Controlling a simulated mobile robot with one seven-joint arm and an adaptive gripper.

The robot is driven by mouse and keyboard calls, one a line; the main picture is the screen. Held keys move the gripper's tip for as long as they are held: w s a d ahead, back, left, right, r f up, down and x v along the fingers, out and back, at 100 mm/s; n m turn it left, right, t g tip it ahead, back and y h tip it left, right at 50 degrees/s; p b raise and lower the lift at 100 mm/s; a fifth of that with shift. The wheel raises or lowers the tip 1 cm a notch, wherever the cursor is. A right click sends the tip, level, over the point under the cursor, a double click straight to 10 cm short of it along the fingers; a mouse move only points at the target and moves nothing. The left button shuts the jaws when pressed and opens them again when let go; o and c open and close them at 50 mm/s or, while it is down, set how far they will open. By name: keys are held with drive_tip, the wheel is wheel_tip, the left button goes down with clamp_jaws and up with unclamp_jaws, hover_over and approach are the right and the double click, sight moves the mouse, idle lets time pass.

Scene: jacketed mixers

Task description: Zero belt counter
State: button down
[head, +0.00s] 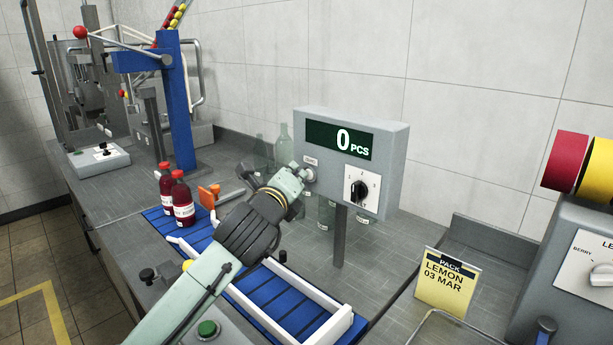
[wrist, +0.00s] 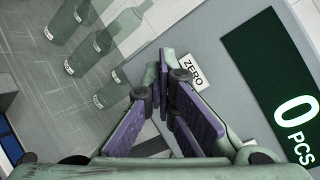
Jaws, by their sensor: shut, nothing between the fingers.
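The belt counter (head: 390,135) is a grey box on a post, and its dark green display (head: 330,138) reads 0 PCS. The display also shows at the right of the wrist view (wrist: 275,75). In the wrist view the purple-padded fingers (wrist: 167,80) cover the spot beside that label. The zero button is mostly hidden, and I cannot tell whether the tips touch it.
A black selector knob (head: 359,189) is on the counter's right side. Clear bottles (head: 283,145) stand behind my gripper. Two red bottles (head: 181,200) stand on the blue belt (head: 285,305). A yellow PACK card (head: 447,283) stands at the right.

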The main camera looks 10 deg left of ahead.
drive_tip(key=shift+s+a+b, duration=0.3)
drive_tip(key=shift+s+a, duration=0.1)
drive_tip(key=shift+s, duration=0.3)
drive_tip(key=s+a, duration=0.2)
drive_tip(key=s+b, duration=0.1)
drive_tip(key=s, duration=0.1)
drive_tip(key=shift+s+a, duration=0.1)
drive_tip(key=shift+a, duration=0.3)
idle(0.6)
